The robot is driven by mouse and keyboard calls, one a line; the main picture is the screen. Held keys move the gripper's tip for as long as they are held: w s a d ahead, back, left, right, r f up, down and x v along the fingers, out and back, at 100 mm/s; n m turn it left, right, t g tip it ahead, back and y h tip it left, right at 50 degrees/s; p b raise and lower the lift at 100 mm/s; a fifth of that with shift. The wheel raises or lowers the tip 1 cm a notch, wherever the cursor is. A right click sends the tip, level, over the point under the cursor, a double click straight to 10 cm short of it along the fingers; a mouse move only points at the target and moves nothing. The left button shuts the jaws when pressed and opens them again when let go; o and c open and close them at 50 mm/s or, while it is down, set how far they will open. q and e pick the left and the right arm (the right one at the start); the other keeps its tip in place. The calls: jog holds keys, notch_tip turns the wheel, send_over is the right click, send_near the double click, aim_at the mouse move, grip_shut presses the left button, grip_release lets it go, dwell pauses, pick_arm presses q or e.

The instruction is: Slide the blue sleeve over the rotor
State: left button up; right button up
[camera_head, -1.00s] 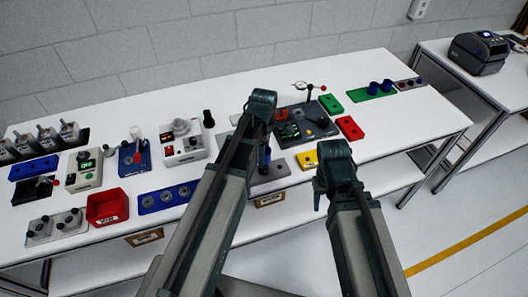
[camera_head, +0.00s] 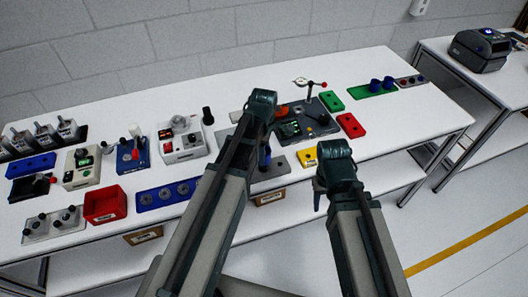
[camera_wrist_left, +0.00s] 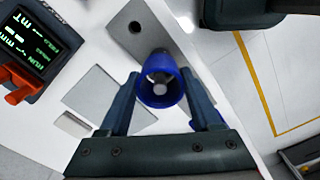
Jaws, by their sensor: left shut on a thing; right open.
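The blue sleeve (camera_wrist_left: 147,92) is an open ring in the left wrist view, between the two fingers of my left gripper (camera_wrist_left: 160,80), which is shut on it. A grey metallic post with a round end, likely the rotor (camera_wrist_left: 160,88), shows through the sleeve's opening. I cannot tell how far the sleeve is around it. In the head view a bit of blue (camera_head: 265,158) shows beside my left arm, above a grey plate (camera_head: 270,174); the left fingers are mostly hidden there. My right gripper (camera_head: 318,197) is open and empty in front of the bench.
A yellow block (camera_head: 307,157) and red block (camera_head: 351,125) lie further right. A blue holder (camera_head: 168,195) and red bin (camera_head: 105,205) are left. Bare white bench lies at the right.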

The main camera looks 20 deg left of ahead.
pick_arm(q)
jog(key=shift+f+b, duration=0.55)
jog(key=shift+f, duration=0.15)
jog(key=o, duration=1.4)
jog(key=shift+r, duration=0.1)
notch_tip(320, 180, up, 14)
jog(key=p, duration=1.4)
jog(key=shift+r, duration=0.15)
